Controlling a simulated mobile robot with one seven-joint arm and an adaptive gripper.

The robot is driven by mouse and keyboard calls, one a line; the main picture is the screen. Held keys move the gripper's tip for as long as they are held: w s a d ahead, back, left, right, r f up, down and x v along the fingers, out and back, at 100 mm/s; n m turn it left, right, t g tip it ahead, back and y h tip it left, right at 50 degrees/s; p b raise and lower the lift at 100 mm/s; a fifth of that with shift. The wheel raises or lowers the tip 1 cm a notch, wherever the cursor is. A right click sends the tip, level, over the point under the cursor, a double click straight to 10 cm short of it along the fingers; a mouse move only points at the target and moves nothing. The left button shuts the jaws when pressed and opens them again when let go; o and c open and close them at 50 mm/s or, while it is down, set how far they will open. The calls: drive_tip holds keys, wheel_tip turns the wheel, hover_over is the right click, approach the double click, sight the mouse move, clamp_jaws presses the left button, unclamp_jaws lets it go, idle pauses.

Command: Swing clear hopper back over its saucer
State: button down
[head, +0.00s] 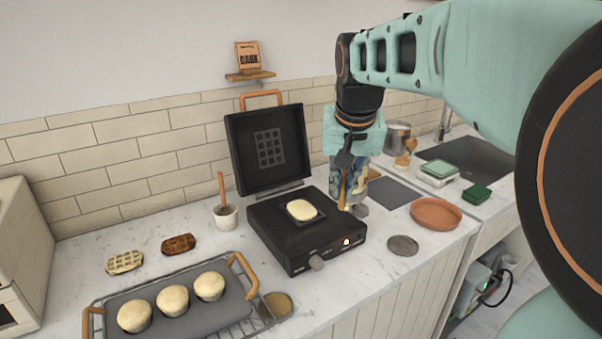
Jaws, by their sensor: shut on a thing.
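My gripper (344,166) hangs down behind the right rear of the black waffle iron, shut on a slim orange-brown handle-like part (343,190). Just behind it stands a partly hidden clear-looking vessel with blue and tan patches (362,181), which seems to be the hopper. I cannot tell how the held part joins it. A small grey round base (357,210) shows beneath. A terracotta saucer (436,214) lies on the counter to the right, apart from the vessel, and nothing is on it.
The waffle iron (300,240) stands open with pale batter on its plate, left of my gripper. A grey disc (403,245) lies near the counter edge. A metal pitcher (398,138), a scale (438,174) and a sink (470,155) are at the back right.

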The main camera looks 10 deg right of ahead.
drive_tip(key=w+d+n+y+p, duration=0.1)
drive_tip(key=d+n+p, duration=0.3)
drive_tip(key=d, duration=2)
drive_tip(key=shift+d+r+y, duration=0.2)
drive_tip(key=shift+r+y, duration=0.05)
drive_tip(key=shift+y, duration=0.15)
drive_tip(key=c, duration=2)
unclamp_jaws()
drive_tip(key=shift+w+d+f, duration=0.1)
drive_tip(key=shift+f, duration=0.05)
drive_tip(key=v, duration=1.2)
